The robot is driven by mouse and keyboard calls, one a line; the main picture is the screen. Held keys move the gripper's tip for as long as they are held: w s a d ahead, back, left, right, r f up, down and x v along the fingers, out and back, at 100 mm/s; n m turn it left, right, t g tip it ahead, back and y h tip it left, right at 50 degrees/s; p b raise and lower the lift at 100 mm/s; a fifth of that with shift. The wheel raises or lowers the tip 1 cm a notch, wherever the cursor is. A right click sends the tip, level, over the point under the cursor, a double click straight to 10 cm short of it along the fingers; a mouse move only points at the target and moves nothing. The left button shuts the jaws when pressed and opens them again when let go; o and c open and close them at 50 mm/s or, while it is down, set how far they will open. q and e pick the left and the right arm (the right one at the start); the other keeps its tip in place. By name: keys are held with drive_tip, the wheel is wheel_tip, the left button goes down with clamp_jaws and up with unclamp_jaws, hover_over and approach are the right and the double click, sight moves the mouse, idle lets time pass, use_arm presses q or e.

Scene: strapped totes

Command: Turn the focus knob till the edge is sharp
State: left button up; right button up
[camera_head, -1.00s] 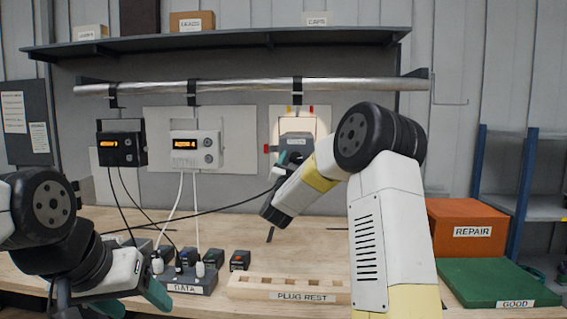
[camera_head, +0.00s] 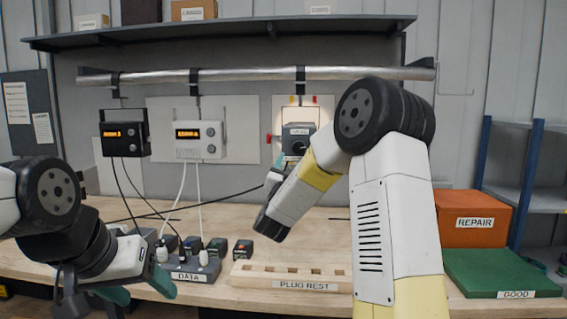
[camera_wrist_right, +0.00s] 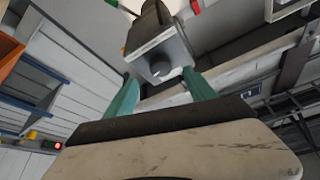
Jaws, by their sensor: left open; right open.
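A dark grey boxy unit (camera_head: 298,136) with a pale front label is mounted on a lit wall panel at the back. In the right wrist view this grey unit (camera_wrist_right: 146,50) has a small round knob (camera_wrist_right: 160,69) on the face toward me. My right gripper (camera_wrist_right: 163,92) is open, its two teal fingers on either side of the knob and apart from it. In the head view my right gripper (camera_head: 284,170) is just below the unit, partly hidden by its own arm. My left gripper (camera_head: 122,295) is open and empty at the bench's front left.
Two display boxes, black (camera_head: 125,133) and white (camera_head: 199,140), hang on the wall with cables running down to a DATA block (camera_head: 190,271). A wooden plug rest (camera_head: 290,275), an orange REPAIR box (camera_head: 473,217) and a green GOOD tray (camera_head: 500,271) are on the bench.

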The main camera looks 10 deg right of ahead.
sight(299, 150)
idle(0.4)
drive_tip(key=w+d+n+y, duration=0.1)
drive_tip(key=w+n, duration=0.1)
drive_tip(key=w+d+r+n+t+y, duration=0.1)
drive_tip(key=w+n, duration=0.1)
drive_tip(key=w+d+r+n, duration=0.1)
drive_tip(key=w+n, duration=0.1)
drive_tip(key=shift+r+y, duration=0.25)
drive_tip(key=shift+y, duration=0.15)
drive_tip(key=shift+s, duration=0.1)
